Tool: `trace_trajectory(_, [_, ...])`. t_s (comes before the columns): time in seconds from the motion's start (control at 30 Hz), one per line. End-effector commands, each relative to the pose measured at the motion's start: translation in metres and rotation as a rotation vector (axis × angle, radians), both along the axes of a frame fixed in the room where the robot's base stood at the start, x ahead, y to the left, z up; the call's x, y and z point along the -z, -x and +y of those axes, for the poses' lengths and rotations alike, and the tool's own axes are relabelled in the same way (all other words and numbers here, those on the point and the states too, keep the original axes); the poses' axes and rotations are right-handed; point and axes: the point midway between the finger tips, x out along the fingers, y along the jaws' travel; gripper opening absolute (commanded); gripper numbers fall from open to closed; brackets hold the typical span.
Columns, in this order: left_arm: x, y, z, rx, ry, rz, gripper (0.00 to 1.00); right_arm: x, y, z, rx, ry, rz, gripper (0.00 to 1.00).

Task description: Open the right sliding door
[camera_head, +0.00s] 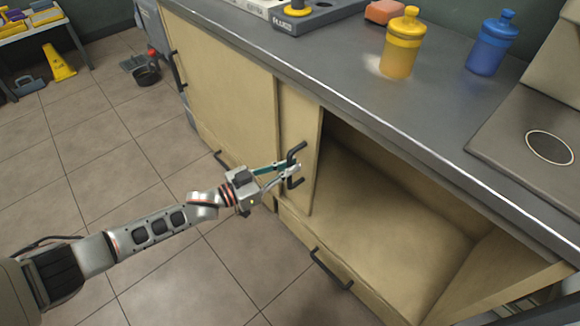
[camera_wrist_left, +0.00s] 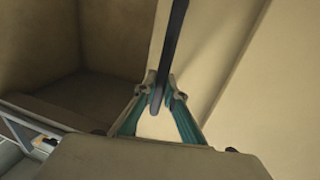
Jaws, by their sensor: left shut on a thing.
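The right sliding door (camera_head: 299,116) is a pale wooden panel under the counter, standing at the left part of its opening. Only a narrow strip of it shows beside the left door (camera_head: 225,88). To its right the cabinet interior (camera_head: 385,215) is open and looks empty. My left gripper (camera_head: 289,171) is shut on the door's black handle (camera_head: 297,150). In the left wrist view, the fingers (camera_wrist_left: 159,100) are around the dark handle bar (camera_wrist_left: 176,40), with the pale door behind it. My right gripper is in neither view.
The grey countertop (camera_head: 345,62) holds a yellow bottle (camera_head: 403,45), a blue bottle (camera_head: 491,45) and an orange block (camera_head: 384,11). Drawers with a black handle (camera_head: 330,270) lie below the opening. The tiled floor (camera_head: 90,155) to the left is mostly clear, with a yellow floor sign (camera_head: 59,64) far back.

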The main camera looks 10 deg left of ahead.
Motion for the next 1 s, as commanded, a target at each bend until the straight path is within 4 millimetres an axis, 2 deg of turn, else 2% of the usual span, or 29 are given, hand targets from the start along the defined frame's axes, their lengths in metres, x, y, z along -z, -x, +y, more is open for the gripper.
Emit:
trace_trajectory(0.03, [0.004,0.001,0.001,-0.001,-0.004,0.004,0.12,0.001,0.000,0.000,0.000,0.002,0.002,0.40])
trace_trajectory(0.1, [0.004,0.001,0.001,-0.001,-0.004,0.004,0.27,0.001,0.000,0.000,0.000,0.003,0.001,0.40])
trace_trajectory(0.43, [0.002,0.001,0.001,0.000,-0.001,0.001,0.27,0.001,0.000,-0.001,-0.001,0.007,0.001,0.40])
trace_trajectory(0.57, [0.002,0.007,0.007,-0.001,-0.002,0.002,0.27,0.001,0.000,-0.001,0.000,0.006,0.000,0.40])
trace_trajectory(1.0, [0.003,0.063,0.068,-0.001,-0.004,0.004,0.27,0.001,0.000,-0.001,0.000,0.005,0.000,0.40])
